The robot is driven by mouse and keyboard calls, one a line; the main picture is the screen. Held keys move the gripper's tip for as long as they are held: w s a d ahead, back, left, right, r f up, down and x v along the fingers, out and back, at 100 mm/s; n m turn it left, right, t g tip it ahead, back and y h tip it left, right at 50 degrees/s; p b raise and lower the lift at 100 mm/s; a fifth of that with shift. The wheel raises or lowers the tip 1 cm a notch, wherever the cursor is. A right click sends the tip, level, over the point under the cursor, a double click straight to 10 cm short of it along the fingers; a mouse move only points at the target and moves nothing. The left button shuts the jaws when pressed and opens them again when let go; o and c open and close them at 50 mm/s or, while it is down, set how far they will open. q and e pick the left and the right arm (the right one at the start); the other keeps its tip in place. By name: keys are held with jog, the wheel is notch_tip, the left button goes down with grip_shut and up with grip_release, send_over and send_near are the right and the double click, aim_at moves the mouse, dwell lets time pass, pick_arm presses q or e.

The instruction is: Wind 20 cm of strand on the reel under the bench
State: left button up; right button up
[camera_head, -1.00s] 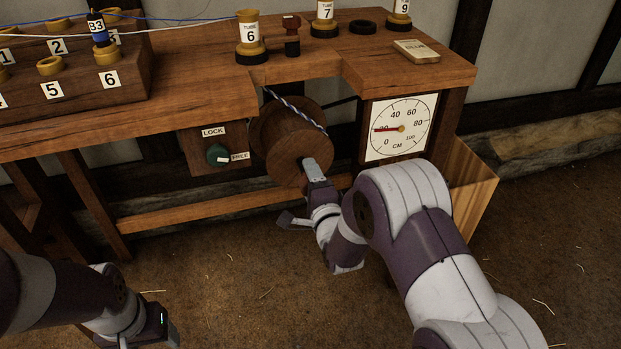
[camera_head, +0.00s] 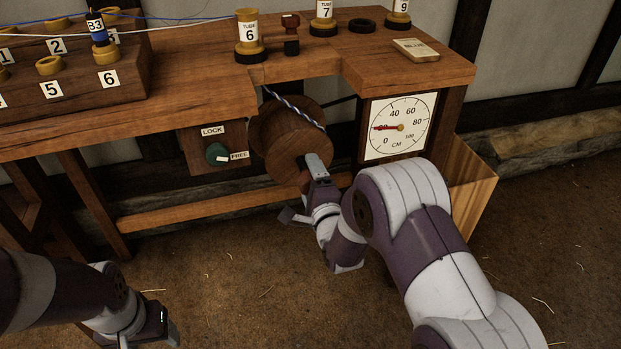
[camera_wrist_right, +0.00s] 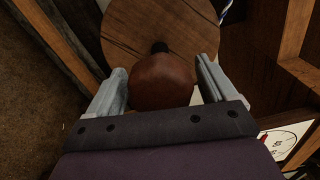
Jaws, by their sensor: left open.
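The wooden reel (camera_head: 290,140) hangs under the bench with the twisted strand (camera_head: 292,108) running over it. Its reddish knob (camera_wrist_right: 162,80) sits between the two fingers of my right gripper (camera_wrist_right: 162,85), which look spread around it, with a thin gap at the right finger. In the head view my right gripper (camera_head: 312,172) is at the reel's lower front. The dial's (camera_head: 402,125) red needle points left, near 20. The lock knob (camera_head: 217,154) has its pointer toward FREE. My left gripper (camera_head: 145,335) is open and empty at lower left, away from the bench.
The bench top (camera_head: 200,90) carries labelled tubes, a black ring (camera_head: 362,27), a dark red post (camera_head: 291,38) and a small block (camera_head: 415,49). A numbered rack (camera_head: 75,75) stands at left. A wooden bin (camera_head: 473,185) is beside the dial. The floor in front is clear.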

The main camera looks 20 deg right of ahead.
jog(key=shift+s+r, duration=0.15)
jog(key=shift+s, duration=0.15)
jog(key=s+p, duration=0.4)
jog(key=s, duration=0.8)
jog(key=shift+d, duration=0.15)
